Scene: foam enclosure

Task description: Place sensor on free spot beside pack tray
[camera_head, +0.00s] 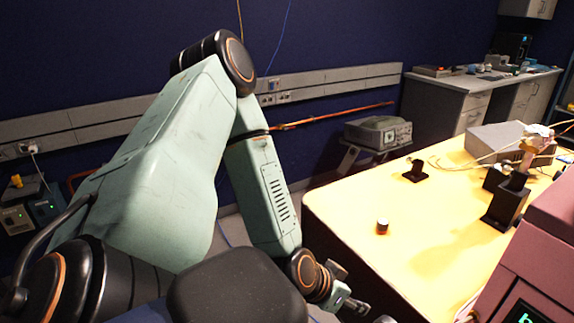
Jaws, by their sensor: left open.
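My left gripper (366,311) is low in the head view, by the near left edge of the yellow-lit table (345,205). It is open, with no object visible between its fingers; its lower part is cut off by the frame. A small dark cylinder with a pale top (382,227) stands alone on the table, above and right of the gripper and apart from it. It may be the sensor, but I cannot tell for sure. I cannot make out a pack tray. My right gripper is not in view.
A small black stand (415,172), a black block-shaped holder (507,203) and a grey box with cables (497,139) are on the table. A maroon device (535,255) blocks the right front. Bare tabletop surrounds the cylinder. An instrument (378,132) stands behind the table.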

